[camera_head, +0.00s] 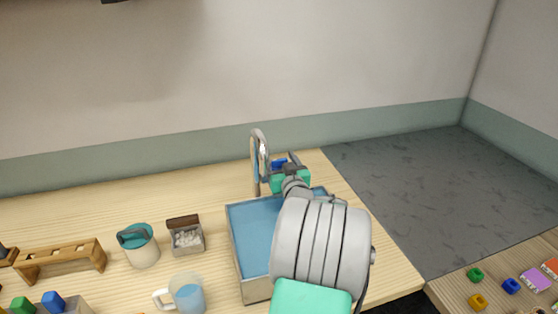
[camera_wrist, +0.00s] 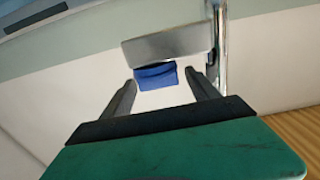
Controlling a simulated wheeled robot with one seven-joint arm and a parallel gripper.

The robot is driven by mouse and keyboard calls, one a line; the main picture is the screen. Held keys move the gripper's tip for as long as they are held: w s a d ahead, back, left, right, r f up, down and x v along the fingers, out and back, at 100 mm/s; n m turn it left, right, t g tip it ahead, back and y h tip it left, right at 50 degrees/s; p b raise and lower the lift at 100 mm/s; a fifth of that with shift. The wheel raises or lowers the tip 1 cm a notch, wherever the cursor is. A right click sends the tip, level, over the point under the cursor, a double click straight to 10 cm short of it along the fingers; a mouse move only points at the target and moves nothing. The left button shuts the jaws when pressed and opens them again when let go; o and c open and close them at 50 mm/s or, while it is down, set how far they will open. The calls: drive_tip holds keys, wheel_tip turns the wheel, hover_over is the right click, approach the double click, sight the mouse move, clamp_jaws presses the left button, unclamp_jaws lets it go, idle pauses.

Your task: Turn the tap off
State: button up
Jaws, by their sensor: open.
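The tap (camera_head: 259,145) is a curved silver pipe standing at the back edge of the basin. Its blue handle (camera_head: 279,162) is partly hidden behind my gripper in the head view. In the wrist view the blue handle (camera_wrist: 155,77) shows below a grey metal block (camera_wrist: 168,45), beside the upright tap pipe (camera_wrist: 221,55). My gripper (camera_wrist: 160,82) is open, with one finger to each side of the blue handle. I cannot tell whether either finger touches it. Whether water runs from the spout is unclear.
A basin with blue inside (camera_head: 240,271) lies partly under my arm. To its left are a clear mug (camera_head: 187,295), a bucket (camera_head: 141,248), a small box of white pieces (camera_head: 186,239) and a wooden rack (camera_head: 61,260). Small coloured blocks lie on another surface at right.

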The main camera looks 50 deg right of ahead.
drive_tip(key=b+v, duration=0.2)
drive_tip(key=v, duration=0.5)
drive_tip(key=shift+s+a, duration=0.2)
drive_tip(key=shift+s, duration=0.15)
